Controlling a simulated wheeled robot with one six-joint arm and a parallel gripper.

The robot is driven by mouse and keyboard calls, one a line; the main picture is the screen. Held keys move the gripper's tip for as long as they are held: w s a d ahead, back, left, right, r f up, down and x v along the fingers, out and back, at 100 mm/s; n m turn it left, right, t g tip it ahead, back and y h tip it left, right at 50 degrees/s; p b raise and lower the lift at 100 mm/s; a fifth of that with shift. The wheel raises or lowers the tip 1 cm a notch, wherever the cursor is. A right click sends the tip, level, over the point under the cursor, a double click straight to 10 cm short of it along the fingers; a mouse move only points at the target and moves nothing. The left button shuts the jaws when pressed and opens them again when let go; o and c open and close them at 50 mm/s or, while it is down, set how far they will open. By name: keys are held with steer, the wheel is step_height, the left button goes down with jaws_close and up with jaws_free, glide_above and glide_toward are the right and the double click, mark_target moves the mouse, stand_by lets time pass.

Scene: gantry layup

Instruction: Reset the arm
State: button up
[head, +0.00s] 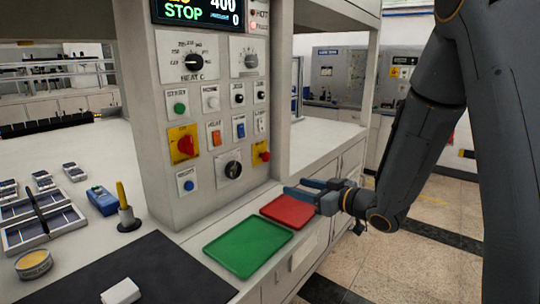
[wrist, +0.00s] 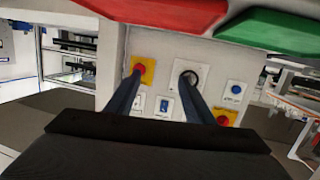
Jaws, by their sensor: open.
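My arm reaches in from the right in the head view. My gripper (head: 312,190) is open and empty, close to the red tray (head: 289,211) at the right end of the bench. In the wrist view the two fingers of my gripper (wrist: 160,98) stand apart in front of the control panel (wrist: 180,60), with nothing between them but the panel behind. The wrist view looks upside down, with the red tray (wrist: 165,12) and the green tray (wrist: 275,30) along its top edge.
The control panel (head: 208,110) with knobs and buttons stands behind the trays. The green tray (head: 247,246) lies beside the red one. A dark mat (head: 165,272) with a white block (head: 121,292), a blue device (head: 102,201), a yellow-handled tool (head: 124,206) and solar cells (head: 42,222) lie left.

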steer(key=d+f+m+h, duration=0.1)
steer(key=d+f+h, duration=0.1)
steer(key=d+h, duration=0.1)
steer(key=d+f+m+h, duration=0.1)
steer(key=d+h, duration=0.1)
steer(key=shift+s+f+m, duration=0.15)
steer(key=shift+f+m, duration=0.05)
steer(key=shift+m, duration=0.1)
steer(key=s+d+f+m+g+h, duration=0.3)
steer(key=s+d+f+h, duration=0.1)
steer(key=s+d, duration=0.15)
steer(key=s+f+m+g+h, duration=0.1)
steer(key=s+f+m+g, duration=0.2)
steer(key=s, duration=2)
steer(key=g, duration=0.5)
steer(key=shift+h, duration=0.4)
